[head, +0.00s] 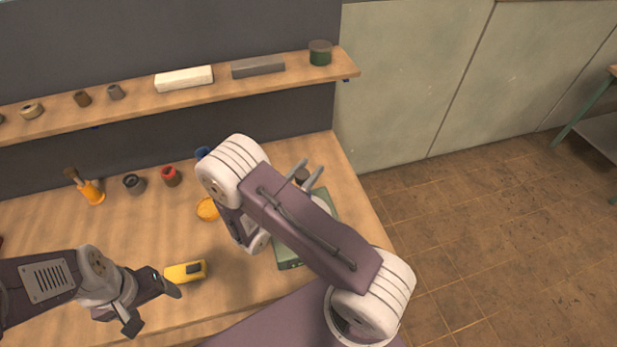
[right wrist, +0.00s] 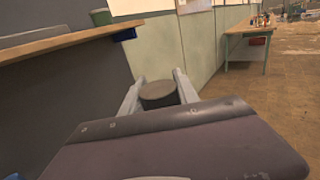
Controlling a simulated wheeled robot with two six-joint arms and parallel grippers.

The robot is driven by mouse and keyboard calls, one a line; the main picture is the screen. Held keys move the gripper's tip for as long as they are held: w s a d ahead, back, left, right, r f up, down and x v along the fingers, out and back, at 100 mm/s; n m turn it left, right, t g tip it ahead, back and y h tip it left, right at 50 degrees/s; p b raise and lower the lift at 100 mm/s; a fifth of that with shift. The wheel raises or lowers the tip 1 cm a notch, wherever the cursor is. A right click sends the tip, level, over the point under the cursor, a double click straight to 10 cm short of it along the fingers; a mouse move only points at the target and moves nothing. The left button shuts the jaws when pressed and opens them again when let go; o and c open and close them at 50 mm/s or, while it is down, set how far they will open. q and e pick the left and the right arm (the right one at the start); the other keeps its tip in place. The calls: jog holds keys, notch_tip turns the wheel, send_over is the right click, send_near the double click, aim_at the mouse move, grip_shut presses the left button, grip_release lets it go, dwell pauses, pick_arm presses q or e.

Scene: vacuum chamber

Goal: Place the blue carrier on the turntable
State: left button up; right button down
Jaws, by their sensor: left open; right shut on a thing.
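A small blue thing (head: 202,152), perhaps the blue carrier, stands at the back of the bench, mostly hidden behind my right arm. My right gripper (head: 307,177) is shut on a dark brown cylinder (head: 301,174) over the bench's right part; the cylinder also shows between the fingers in the right wrist view (right wrist: 158,90). Below it is a green box-like unit (head: 289,260) with a pale round part (head: 323,203), possibly the turntable; my right arm covers much of it. My left gripper (head: 156,304) is open and empty, near a yellow device.
The yellow device (head: 185,272) lies at the front of the bench (head: 130,230). An orange dish (head: 207,209), red pot (head: 171,176), dark pot (head: 134,184) and orange brush holder (head: 92,192) stand behind it. A shelf (head: 135,100) with small items runs above.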

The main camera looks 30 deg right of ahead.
notch_tip(320, 180, down, 4)
jog(key=shift+p, duration=0.3)
jog(key=shift+f, duration=0.15)
jog(key=c, duration=0.9)
grip_release()
